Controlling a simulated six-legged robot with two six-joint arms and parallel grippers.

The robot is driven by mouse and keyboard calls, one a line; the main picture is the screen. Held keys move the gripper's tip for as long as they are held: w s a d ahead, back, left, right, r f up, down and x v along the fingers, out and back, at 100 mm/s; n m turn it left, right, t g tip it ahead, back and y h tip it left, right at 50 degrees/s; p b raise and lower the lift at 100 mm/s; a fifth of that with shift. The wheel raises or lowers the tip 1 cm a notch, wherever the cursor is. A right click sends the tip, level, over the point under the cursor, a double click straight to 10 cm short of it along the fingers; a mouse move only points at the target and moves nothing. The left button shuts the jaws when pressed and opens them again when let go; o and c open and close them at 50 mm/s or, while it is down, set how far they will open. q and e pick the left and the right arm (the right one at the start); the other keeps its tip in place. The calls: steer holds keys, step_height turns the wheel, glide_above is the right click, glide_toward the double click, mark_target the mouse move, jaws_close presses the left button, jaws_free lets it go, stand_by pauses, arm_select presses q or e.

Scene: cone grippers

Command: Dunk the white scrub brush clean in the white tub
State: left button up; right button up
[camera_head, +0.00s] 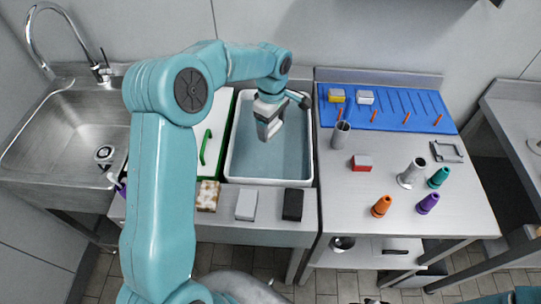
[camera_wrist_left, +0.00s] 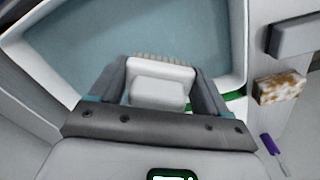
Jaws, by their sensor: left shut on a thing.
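The white tub (camera_head: 270,182) stands in the counter left of the steel table and holds blue-grey water (camera_head: 285,155). My left gripper (camera_head: 270,122) is over the tub, pointing down. It is shut on the white scrub brush (camera_wrist_left: 158,88), seen between the fingers in the left wrist view. The brush's white back faces that camera and a row of tan bristles shows at its far edge. Most of the bristle side is hidden. I cannot tell whether the brush touches the water. My right gripper is not in view.
A white board with a green handle (camera_head: 206,147) lies left of the tub. A brown-stained block (camera_head: 207,196), a light grey block (camera_head: 246,205) and a black block (camera_head: 292,204) sit along the front edge. A steel sink (camera_head: 60,130) is at left. Several small items stand on the right table.

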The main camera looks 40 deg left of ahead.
arm_select(q)
steer(key=shift+r, duration=0.1)
steer(key=shift+r+p, duration=1.4)
steer(key=shift+r, duration=0.6)
steer(key=shift+f, duration=0.1)
